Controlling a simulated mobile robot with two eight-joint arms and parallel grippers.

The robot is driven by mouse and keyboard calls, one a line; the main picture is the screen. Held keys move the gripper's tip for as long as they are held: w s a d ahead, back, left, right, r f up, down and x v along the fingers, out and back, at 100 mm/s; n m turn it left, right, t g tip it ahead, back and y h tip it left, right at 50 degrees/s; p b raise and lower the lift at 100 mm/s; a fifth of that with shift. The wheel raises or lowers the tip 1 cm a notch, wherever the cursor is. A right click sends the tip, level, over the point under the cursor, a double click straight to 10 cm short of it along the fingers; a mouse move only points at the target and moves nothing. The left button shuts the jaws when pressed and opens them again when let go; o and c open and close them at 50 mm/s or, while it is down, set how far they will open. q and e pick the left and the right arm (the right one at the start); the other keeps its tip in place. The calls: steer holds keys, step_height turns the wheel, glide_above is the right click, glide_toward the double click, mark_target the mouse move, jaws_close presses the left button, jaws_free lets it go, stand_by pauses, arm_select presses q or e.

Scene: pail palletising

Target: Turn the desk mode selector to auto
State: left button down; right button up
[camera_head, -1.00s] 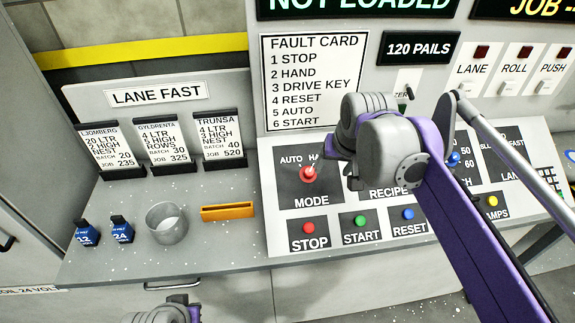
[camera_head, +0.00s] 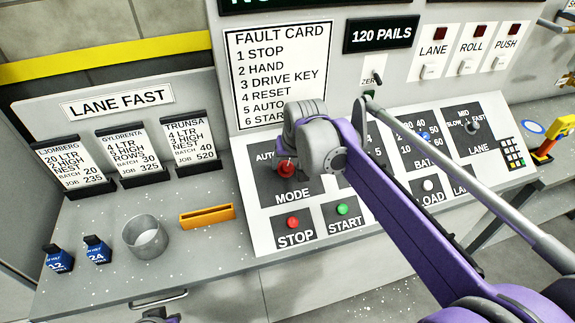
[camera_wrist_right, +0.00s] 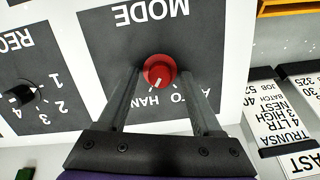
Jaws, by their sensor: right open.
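The mode selector is a red knob (camera_wrist_right: 160,70) on the dark MODE plate (camera_wrist_right: 118,50) in the right wrist view, with lettering upside down there. Its white mark points down and slightly left, toward HAND. My right gripper (camera_wrist_right: 158,80) is open, one finger on each side of the knob, with visible gaps. In the head view the knob (camera_head: 286,169) shows just below my right wrist, which covers the HAND lettering and hides the fingers. Only a sliver of my left arm shows at the bottom edge; its gripper is not visible.
The red STOP button (camera_head: 292,222) and green START button (camera_head: 342,209) sit below the selector. The recipe knob (camera_wrist_right: 22,92) is beside it.

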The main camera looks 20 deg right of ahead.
steer(key=shift+w+f, duration=0.15)
steer(key=shift+f, duration=0.3)
steer(key=shift+c, duration=0.2)
jaws_close()
